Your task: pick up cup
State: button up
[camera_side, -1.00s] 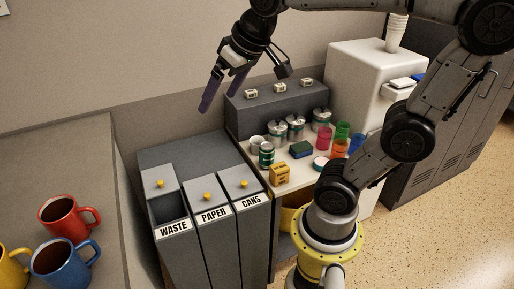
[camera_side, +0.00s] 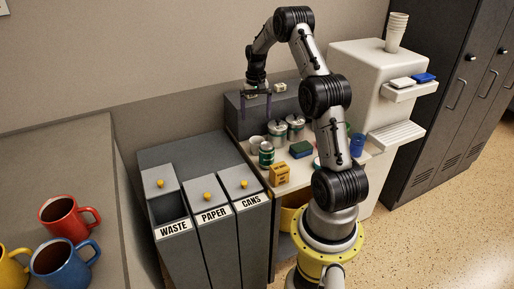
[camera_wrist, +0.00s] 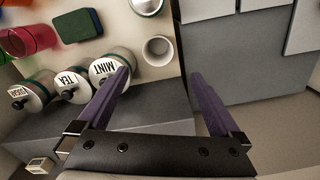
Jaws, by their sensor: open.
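A small white cup (camera_side: 256,143) stands on the counter beside the green can and the canisters. In the wrist view the white cup (camera_wrist: 158,50) shows its open top, beyond and roughly between my purple fingertips. My gripper (camera_side: 256,118) points down above the counter near the grey cabinet. In the wrist view my gripper (camera_wrist: 160,74) is open with nothing between its fingers. A blue cup (camera_side: 357,145) stands at the right of the counter, partly behind my arm. A red cup (camera_wrist: 38,38) and a green cup (camera_wrist: 43,5) lie in the wrist view's upper left.
Labelled canisters (camera_wrist: 112,66) stand close to the white cup. The green can (camera_side: 266,154), yellow box (camera_side: 279,174) and a sponge (camera_side: 301,149) are nearby. A grey cabinet (camera_side: 290,102) rises behind. Mugs (camera_side: 66,216) stand on the left table; stacked cups (camera_side: 396,32) top the dispenser.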

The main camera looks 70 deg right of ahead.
aim_at(257, 142)
notch_tip(257, 142, down, 14)
jog(key=shift+s+d+r, duration=0.1)
jog(key=shift+s+r, duration=0.05)
jog(key=shift+r, duration=0.1)
dwell(0.4)
jog(key=c, duration=1.3)
notch_tip(257, 142, up, 10)
jog(key=shift+r, duration=0.1)
